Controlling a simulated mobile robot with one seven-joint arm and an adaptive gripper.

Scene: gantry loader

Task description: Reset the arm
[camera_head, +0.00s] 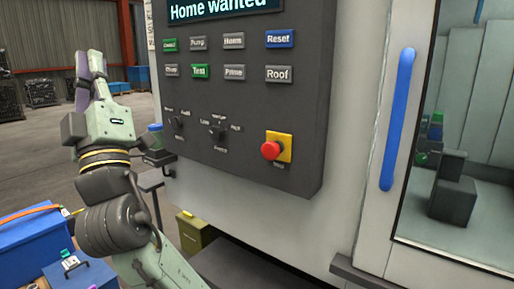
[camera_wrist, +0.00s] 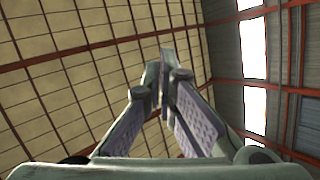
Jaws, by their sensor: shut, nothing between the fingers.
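My gripper (camera_head: 91,66) points upward at the left of the head view, in front of the open hall and left of the control panel. Its fingers are shut and empty. In the wrist view my gripper (camera_wrist: 164,62) shows its fingers drawn together, with only the ceiling beyond. The dark control panel (camera_head: 240,95) has a screen reading "Home wanted" (camera_head: 225,8). Below it are two rows of labelled buttons, including a blue Reset button (camera_head: 279,39) and a Home button (camera_head: 233,41). My gripper touches none of them.
A red emergency button (camera_head: 271,150) on a yellow plate and two rotary knobs sit low on the panel. A blue door handle (camera_head: 398,119) and window are at the right. Blue boxes (camera_head: 35,240) stand at lower left. A small ledge (camera_head: 158,157) juts near my arm.

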